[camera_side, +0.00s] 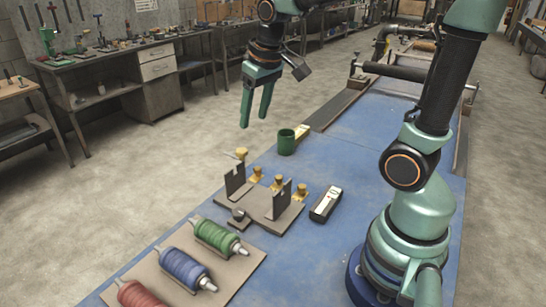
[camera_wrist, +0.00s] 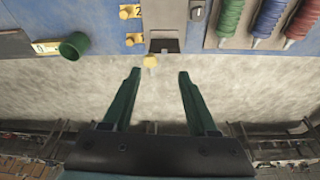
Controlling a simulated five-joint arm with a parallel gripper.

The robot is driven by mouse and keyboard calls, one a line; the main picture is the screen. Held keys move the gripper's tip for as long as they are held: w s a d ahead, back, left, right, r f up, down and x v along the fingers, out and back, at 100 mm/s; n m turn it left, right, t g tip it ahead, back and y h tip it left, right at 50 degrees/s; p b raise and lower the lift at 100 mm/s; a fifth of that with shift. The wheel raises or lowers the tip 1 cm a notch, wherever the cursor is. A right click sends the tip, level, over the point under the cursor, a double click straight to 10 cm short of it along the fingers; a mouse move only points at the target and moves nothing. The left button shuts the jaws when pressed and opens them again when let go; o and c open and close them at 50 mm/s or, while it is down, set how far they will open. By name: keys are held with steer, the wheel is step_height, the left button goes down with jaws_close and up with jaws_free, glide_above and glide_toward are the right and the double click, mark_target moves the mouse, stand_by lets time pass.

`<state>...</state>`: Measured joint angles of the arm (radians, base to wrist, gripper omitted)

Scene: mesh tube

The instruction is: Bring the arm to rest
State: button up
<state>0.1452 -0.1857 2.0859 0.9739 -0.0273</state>
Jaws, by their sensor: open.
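My gripper (camera_side: 256,122) hangs from my raised arm past the far edge of the blue table (camera_side: 352,150) in the side view, over the concrete floor. Its two green fingers are apart with nothing between them. In the wrist view my gripper (camera_wrist: 158,75) also shows open, with bare floor between the fingers and the table edge beyond the tips. It touches nothing that I can see.
On the table stand a green cup (camera_side: 286,142), a grey bracket fixture (camera_side: 262,205) with brass pieces (camera_side: 278,183), a black device (camera_side: 326,204) and a board of red, blue and green spools (camera_side: 186,268). Workbenches (camera_side: 150,70) line the wall. Floor space around my gripper is clear.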

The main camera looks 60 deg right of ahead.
steer(key=s+a+n+t, duration=0.1)
steer(key=s+a+t, duration=0.1)
steer(key=s+a, duration=0.3)
steer(key=s+r, duration=0.1)
steer(key=s, duration=0.1)
steer(key=shift+s+a+t, duration=0.15)
steer(key=shift+s+t, duration=0.15)
steer(key=shift+s, duration=0.1)
stand_by(0.4)
